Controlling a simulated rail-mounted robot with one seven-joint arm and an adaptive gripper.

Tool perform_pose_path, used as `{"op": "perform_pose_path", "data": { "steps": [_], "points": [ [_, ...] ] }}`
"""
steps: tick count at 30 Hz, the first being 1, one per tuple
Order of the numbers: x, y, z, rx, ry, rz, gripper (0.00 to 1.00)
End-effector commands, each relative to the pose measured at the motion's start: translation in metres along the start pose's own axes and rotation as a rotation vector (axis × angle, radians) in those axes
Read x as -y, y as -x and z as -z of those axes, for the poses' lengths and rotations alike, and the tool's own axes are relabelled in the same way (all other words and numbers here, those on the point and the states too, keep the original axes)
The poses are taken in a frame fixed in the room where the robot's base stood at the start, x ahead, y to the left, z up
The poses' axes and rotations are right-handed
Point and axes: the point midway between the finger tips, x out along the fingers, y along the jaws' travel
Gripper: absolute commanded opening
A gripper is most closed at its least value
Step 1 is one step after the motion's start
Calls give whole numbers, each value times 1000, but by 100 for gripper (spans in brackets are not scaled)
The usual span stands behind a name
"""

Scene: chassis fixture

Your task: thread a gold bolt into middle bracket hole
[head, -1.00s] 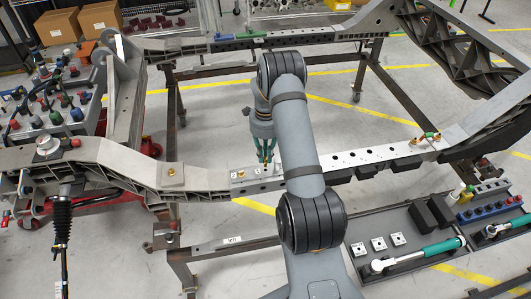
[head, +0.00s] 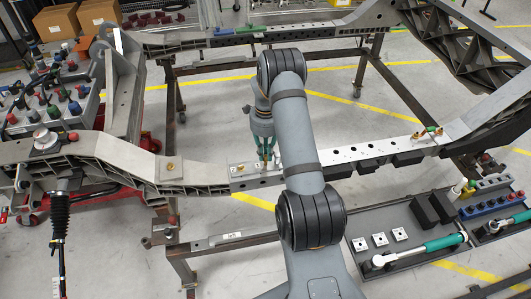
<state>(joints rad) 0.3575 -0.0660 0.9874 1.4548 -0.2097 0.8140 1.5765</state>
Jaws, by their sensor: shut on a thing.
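My gripper (head: 265,153) has green fingers and points down at the near rail, just over the light metal bracket plate (head: 238,174). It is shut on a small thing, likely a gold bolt. The fingers and small size hide most of it, and I cannot tell whether its tip is in the middle hole. One gold bolt (head: 241,167) stands in the bracket plate just left of the fingers. The holes under the fingers are hard to make out.
Another gold bolt (head: 171,167) sits on a plate farther left on the rail. A tray (head: 412,261) with a green-handled tool (head: 440,244) stands at lower right. The frame's inside is open floor.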

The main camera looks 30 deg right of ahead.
Motion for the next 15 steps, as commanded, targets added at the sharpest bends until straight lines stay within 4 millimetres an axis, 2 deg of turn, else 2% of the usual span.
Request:
{"op": "perform_pose_path", "data": {
  "steps": [15],
  "points": [
    [0,-5,0,0,1,0,0]
  ]
}}
